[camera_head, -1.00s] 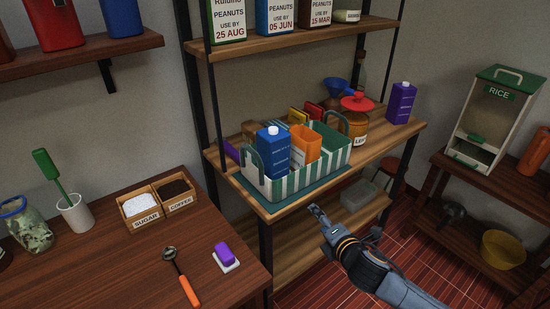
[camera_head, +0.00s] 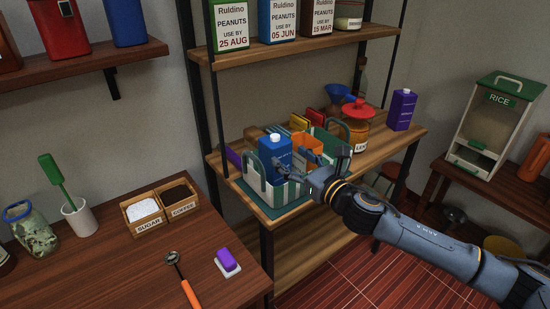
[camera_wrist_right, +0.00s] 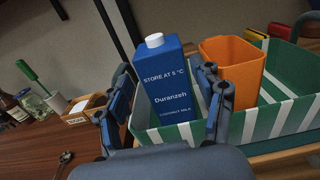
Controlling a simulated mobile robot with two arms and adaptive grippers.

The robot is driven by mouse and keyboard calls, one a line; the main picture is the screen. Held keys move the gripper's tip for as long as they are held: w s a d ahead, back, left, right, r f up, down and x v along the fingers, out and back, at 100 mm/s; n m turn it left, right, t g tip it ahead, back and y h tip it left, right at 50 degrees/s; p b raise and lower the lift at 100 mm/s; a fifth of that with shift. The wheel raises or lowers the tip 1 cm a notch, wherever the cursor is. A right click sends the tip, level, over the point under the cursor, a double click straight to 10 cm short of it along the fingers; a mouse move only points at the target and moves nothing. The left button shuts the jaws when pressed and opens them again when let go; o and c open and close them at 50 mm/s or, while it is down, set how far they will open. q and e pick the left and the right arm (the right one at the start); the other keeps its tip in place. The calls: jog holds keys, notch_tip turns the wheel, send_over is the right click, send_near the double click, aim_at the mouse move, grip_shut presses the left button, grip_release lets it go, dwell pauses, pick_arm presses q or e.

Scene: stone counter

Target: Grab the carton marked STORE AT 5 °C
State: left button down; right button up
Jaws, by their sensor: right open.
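The blue carton (camera_head: 275,150) with a white cap stands upright in a green-and-white striped basket (camera_head: 262,186). In the right wrist view the carton (camera_wrist_right: 168,92) reads STORE AT 5 °C and Duranzeh. My right gripper (camera_head: 308,172) is at the front of the basket. In the wrist view its open fingers (camera_wrist_right: 165,85) appear on either side of the carton, with no clear contact; the carton's base is hidden by the basket wall and gripper. My left gripper is not in view.
An orange open container (camera_wrist_right: 232,65) stands right of the carton in the basket. A jar with a red lid (camera_head: 355,126) and a purple carton (camera_head: 402,110) stand farther right on the shelf. An upper shelf (camera_head: 290,46) with peanut boxes hangs above.

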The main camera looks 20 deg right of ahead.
jog(key=p+x, duration=0.1)
jog(key=x, duration=0.6)
jog(key=shift+w, duration=0.2)
jog(key=c, duration=1.3)
jog(key=shift+r, duration=0.1)
jog(key=shift+c, duration=0.2)
jog(key=shift+r, duration=0.1)
